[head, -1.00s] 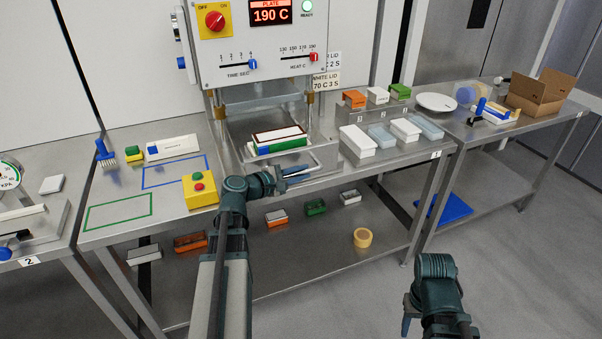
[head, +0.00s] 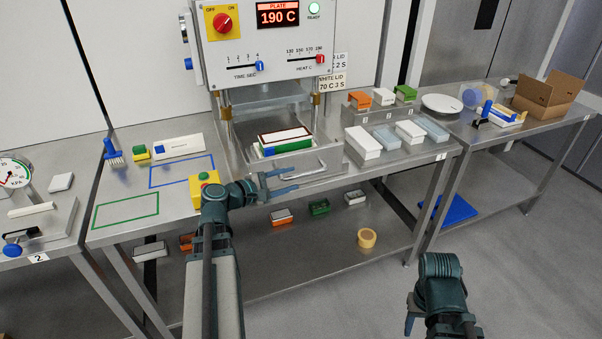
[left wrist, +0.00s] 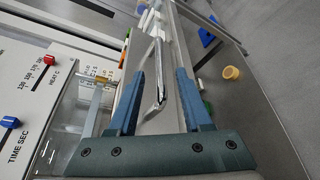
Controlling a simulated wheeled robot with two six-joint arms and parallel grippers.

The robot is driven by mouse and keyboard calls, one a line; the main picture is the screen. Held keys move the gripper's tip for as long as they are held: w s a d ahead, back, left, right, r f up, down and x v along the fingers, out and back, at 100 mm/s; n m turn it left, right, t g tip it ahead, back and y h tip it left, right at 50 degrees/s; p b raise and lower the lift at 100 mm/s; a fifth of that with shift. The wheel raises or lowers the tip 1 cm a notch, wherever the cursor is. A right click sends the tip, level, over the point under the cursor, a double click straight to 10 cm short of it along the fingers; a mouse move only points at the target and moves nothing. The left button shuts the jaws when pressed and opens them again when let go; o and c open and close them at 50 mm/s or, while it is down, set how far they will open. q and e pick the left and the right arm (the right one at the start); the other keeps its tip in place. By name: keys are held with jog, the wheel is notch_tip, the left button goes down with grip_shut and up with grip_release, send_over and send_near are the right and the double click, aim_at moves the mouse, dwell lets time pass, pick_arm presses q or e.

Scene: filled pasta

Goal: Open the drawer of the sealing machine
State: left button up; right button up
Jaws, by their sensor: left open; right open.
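The sealing machine (head: 262,45) stands on the middle bench. Its drawer (head: 240,152) is at the base, below the heating plate, with a stack of trays (head: 283,140) at its opening. A metal bar handle (head: 322,163) sticks out at the drawer's front. My left gripper (head: 295,180) is open in front of the handle's left part. In the left wrist view the handle (left wrist: 161,75) shows between the spread fingers of my left gripper (left wrist: 160,78); I cannot tell if they touch it. My right gripper (head: 410,323) is low at the front right, mostly hidden, away from the bench.
A yellow button box (head: 205,188) stands close beside my left wrist. White and blue containers (head: 385,138) sit right of the machine. A lower shelf (head: 300,255) holds small boxes and a tape roll (head: 368,238). Open floor lies in front of the bench.

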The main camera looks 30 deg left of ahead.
pick_arm(q)
jog(key=p+v, duration=0.1)
jog(key=v, duration=0.6)
jog(key=shift+w+d, duration=0.1)
jog(key=d+f+m+g+h+p, duration=0.1)
jog(key=d+f+m+g, duration=0.4)
jog(key=d, duration=0.6)
jog(key=d+f+m+g+h+p, duration=0.15)
jog(key=d+f+m+g, duration=0.35)
jog(key=d, duration=0.6)
jog(key=s+d+f+m+g+y+p, duration=0.2)
jog(key=s+d+m+g+y, duration=0.2)
jog(key=s+d+m+y, duration=0.4)
jog(key=d+m+y, duration=0.1)
jog(key=d+m, duration=0.3)
jog(key=m, duration=0.1)
jog(key=shift+s+d+m+g+p, duration=0.2)
jog(key=shift+s+m+g+p, duration=0.15)
jog(key=shift+s+m+g, duration=0.05)
